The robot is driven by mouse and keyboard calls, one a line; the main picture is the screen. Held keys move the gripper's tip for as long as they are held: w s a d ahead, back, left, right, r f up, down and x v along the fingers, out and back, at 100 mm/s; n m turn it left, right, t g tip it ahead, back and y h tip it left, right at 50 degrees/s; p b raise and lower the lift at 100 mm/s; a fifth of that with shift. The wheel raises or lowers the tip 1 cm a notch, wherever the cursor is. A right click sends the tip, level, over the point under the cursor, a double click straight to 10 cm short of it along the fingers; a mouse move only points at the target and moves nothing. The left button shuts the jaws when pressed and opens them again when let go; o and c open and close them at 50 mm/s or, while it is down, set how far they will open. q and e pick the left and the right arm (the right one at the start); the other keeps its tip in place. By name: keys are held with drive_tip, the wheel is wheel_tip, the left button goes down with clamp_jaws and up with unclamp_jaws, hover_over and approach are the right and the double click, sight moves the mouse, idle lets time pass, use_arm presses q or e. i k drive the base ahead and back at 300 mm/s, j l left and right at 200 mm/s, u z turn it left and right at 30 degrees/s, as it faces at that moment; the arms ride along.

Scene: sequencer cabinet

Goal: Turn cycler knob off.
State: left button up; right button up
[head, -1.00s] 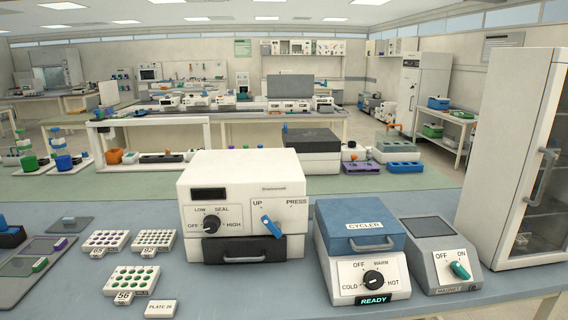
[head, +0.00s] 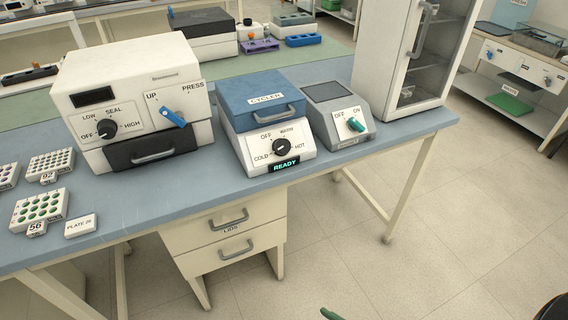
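The cycler (head: 267,117) is a white box with a blue lid and grey handle, on the blue-grey bench. Its round black knob (head: 281,147) is on the sloped front panel, among the labels COLD, OFF, WARM and HOT. The knob's mark is too small to read surely, but it seems to point up and right, towards WARM. A lit sign (head: 285,165) below it reads READY. Nothing touches the knob. Neither of my grippers can be made out. A small green shape and a dark shape at the bottom edge are too cut off to identify.
The sealer (head: 130,72) with black and blue knobs stands left of the cycler. A grey device (head: 338,112) with a teal OFF/ON knob stands close on its right, then a glass-door cabinet (head: 385,60). A drawer unit (head: 222,232) sits below. Floor at right is clear.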

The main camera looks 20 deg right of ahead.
sight(282, 147)
drive_tip(key=z, duration=0.45)
drive_tip(key=i+j+z, duration=0.2)
drive_tip(key=j, duration=0.2)
drive_tip(key=j+z, duration=0.2)
drive_tip(key=j, duration=0.2)
drive_tip(key=k, duration=0.05)
